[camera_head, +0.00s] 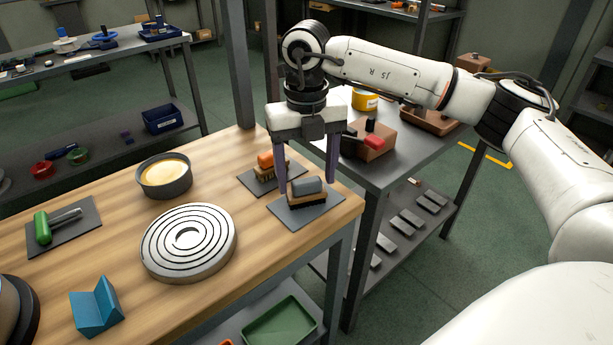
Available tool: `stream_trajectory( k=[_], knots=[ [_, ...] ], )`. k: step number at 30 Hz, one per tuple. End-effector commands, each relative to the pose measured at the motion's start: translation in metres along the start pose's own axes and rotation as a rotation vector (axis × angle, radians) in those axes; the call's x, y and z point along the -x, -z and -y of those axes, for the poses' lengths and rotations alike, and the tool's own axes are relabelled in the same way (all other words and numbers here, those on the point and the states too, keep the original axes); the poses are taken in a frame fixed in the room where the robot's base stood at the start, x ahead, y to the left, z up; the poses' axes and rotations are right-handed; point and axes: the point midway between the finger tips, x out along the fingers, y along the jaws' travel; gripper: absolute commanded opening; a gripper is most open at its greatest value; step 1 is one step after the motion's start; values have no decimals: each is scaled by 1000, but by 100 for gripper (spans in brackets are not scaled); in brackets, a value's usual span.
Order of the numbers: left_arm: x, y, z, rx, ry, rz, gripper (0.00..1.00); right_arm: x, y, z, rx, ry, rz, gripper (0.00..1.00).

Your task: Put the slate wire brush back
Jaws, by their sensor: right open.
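The slate wire brush (308,187) has a grey-blue top over a brown bristle block. It sits on a dark grey mat (328,209) near the right corner of the wooden bench. My right gripper (306,184) points down over it, its two dark fingers apart. One finger is to the left of the brush and the other to the right; whether they touch it I cannot tell. An orange-topped brush (266,161) sits on its own dark mat (255,183) just behind and to the left. My left gripper is not in view.
The wooden bench (110,248) also holds a ringed round plate (189,242), a round tin (164,178), a green-handled tool (42,227) and a blue V-block (97,306). A grey table (433,151) to the right carries a brown box (370,145) and a yellow tub (364,100).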

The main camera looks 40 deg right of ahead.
Motion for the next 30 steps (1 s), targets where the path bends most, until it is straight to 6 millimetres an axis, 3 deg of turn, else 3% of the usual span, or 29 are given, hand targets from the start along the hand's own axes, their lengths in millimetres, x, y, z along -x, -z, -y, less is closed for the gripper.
stream_trajectory(
  k=[9,15,21,30],
  knots=[
    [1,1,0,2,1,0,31,69,0,-1,1,-3,4,65],
    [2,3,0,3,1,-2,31,100,-1,-1,0,-2,3,65],
    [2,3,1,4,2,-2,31,112,0,0,1,-2,1,65],
    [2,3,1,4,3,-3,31,112,0,0,1,-1,0,65]
  ],
)
